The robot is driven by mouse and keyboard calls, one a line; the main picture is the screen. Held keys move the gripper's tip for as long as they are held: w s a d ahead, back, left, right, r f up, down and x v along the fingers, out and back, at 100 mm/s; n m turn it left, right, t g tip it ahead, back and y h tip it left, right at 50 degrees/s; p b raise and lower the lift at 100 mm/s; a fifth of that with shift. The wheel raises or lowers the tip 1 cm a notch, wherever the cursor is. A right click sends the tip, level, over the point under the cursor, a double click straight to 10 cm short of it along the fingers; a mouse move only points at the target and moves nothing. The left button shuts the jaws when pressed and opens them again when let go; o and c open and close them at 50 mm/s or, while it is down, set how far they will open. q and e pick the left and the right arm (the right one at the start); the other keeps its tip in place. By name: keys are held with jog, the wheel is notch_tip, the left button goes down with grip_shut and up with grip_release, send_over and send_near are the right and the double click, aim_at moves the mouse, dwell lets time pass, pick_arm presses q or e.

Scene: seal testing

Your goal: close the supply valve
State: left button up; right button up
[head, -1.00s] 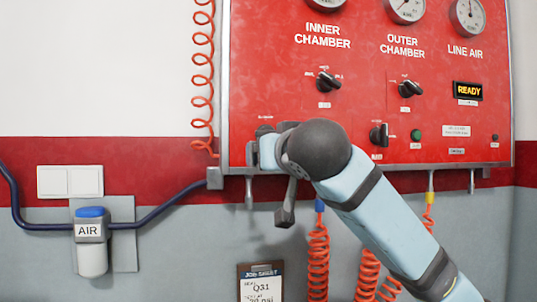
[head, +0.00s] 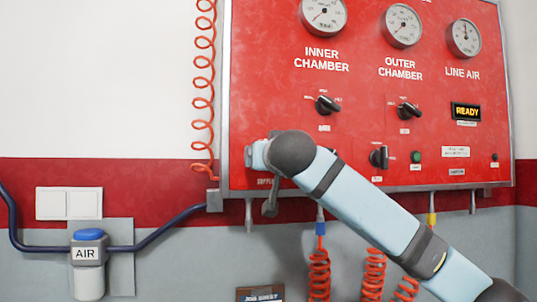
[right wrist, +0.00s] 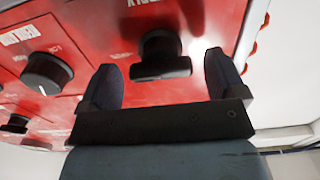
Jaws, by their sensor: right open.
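The red panel (head: 270,105) fills the right of the head view. At its lower left, a partly covered label beginning "SUPP" shows below my right arm; the knob there is hidden by the arm. In the right wrist view a black knob (right wrist: 160,62) with a bar-shaped handle stands on the red panel, between and just beyond the tips of my right gripper (right wrist: 163,82). The two dark fingers are apart, one on each side of the knob, with no clear contact. My left gripper is not in view.
Other black selector knobs (head: 327,105) (head: 408,111) (head: 379,157) and a green button (head: 416,157) sit right of the arm. Coiled orange hoses (head: 319,270) hang below the panel. An AIR unit (head: 88,262) is on the left wall.

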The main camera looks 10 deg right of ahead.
jog(key=shift+w, duration=0.7)
jog(key=c, duration=0.9)
